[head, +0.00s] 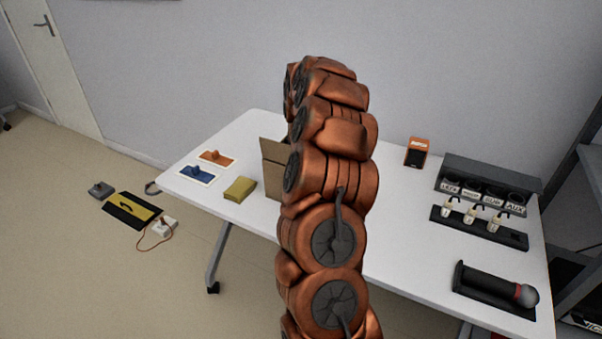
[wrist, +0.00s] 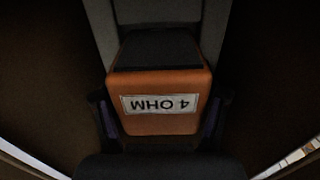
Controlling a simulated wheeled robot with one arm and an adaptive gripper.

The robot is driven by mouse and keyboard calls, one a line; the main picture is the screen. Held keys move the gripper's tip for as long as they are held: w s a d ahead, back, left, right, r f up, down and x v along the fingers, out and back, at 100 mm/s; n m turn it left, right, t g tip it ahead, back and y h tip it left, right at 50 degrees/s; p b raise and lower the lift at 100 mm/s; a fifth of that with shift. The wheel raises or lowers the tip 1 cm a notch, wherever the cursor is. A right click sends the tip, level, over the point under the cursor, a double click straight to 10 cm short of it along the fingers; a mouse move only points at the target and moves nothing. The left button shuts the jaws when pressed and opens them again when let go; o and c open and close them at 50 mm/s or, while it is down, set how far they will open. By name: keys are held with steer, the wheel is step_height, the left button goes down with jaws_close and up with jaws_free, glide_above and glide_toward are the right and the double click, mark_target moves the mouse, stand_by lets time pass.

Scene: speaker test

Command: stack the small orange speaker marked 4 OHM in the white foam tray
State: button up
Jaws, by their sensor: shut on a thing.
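The small orange speaker (wrist: 165,122) shows in the wrist view, its white 4 OHM label upside down and its dark face toward the top of the picture. My gripper (wrist: 158,108) is shut on it, with one finger at each side. Dark brown walls surround them, which look like the inside of the open cardboard box (head: 272,160) seen in the head view. My arm hides the gripper and most of that box in the head view. I cannot make out a white foam tray in either view.
Another orange box with a dark face (head: 416,152) stands at the table's back.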

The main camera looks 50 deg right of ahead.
steer(key=shift+f, duration=0.35)
steer(key=o, duration=1.7)
steer(key=shift+o, duration=0.2)
step_height(320, 180, up, 13)
steer(key=shift+f+b, duration=0.15)
steer(key=shift+b, duration=0.45)
